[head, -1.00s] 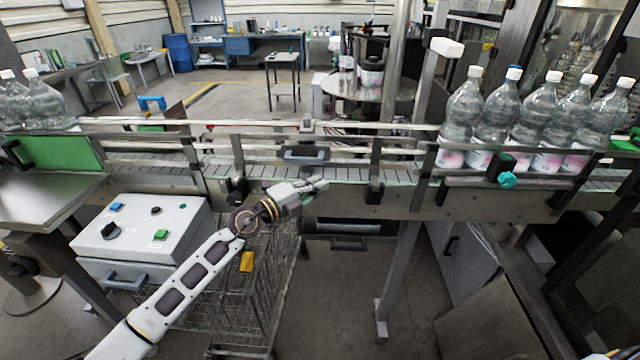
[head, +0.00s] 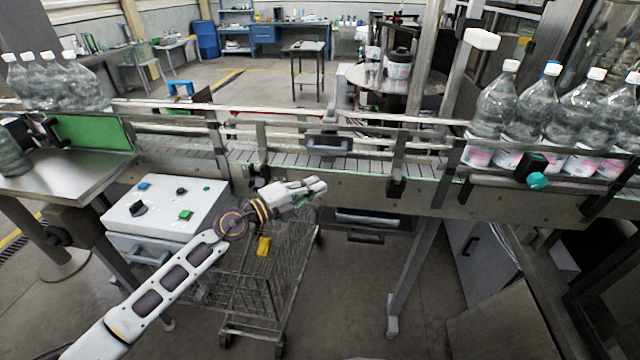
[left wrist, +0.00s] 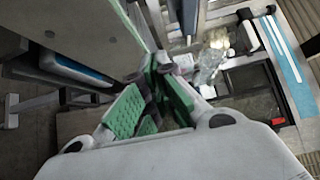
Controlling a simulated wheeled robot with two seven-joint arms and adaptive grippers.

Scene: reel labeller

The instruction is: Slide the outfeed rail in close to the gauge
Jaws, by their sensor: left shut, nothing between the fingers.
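The guard rail (head: 285,122) runs along the conveyor. A grey handle block (head: 328,145) sits at its middle; I take this to be the outfeed rail's part, but no label shows. I cannot make out the gauge for certain. My left gripper (head: 318,187) is shut and empty. It is in front of the conveyor's near side, below the handle block and apart from it in the picture. Its green finger pads (left wrist: 150,106) show in the left wrist view. My right gripper is not in view.
Labelled bottles (head: 497,108) stand on the belt at right, and several bottles (head: 62,82) at left. A control box (head: 165,208) and a wire cart (head: 265,280) stand below and in front of the conveyor. A teal knob (head: 538,181) is at right.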

